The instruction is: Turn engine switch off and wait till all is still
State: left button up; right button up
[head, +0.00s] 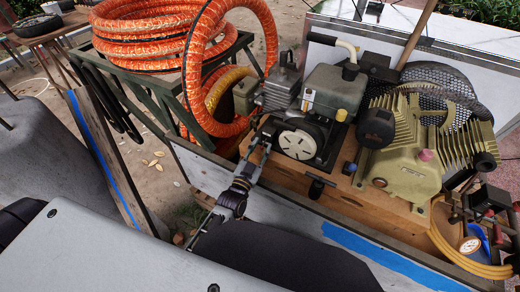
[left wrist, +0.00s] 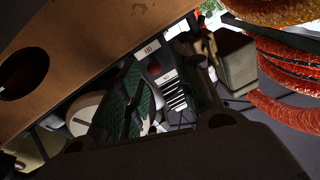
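The engine (head: 335,92) has a dark grey tank and a round cream starter cover (head: 298,141), and stands on the wooden deck of the cart. My left gripper (head: 262,140) is at the left side of the engine, close to that cover. In the left wrist view its two green-padded fingers (left wrist: 158,62) are apart, with nothing seen held between them. Beyond the fingers is a small dark panel with white labels and a dim reddish spot that may be the engine switch (left wrist: 154,70). Its position and any contact cannot be told. My right gripper is not in view.
The tan compressor pump (head: 400,160) and black mesh guard (head: 440,90) stand right of the engine. Orange hose coils (head: 150,45) hang close on the left, one loop near my gripper. A gauge (head: 470,245) and valves sit at the right edge.

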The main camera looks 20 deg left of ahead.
pick_arm(q)
jog(key=shift+s, duration=0.15)
jog(key=s+a+f, duration=0.1)
jog(key=s, duration=1)
jog(key=shift+s+f, duration=0.25)
jog(key=shift+s, duration=0.05)
dwell(0.4)
dwell(0.6)
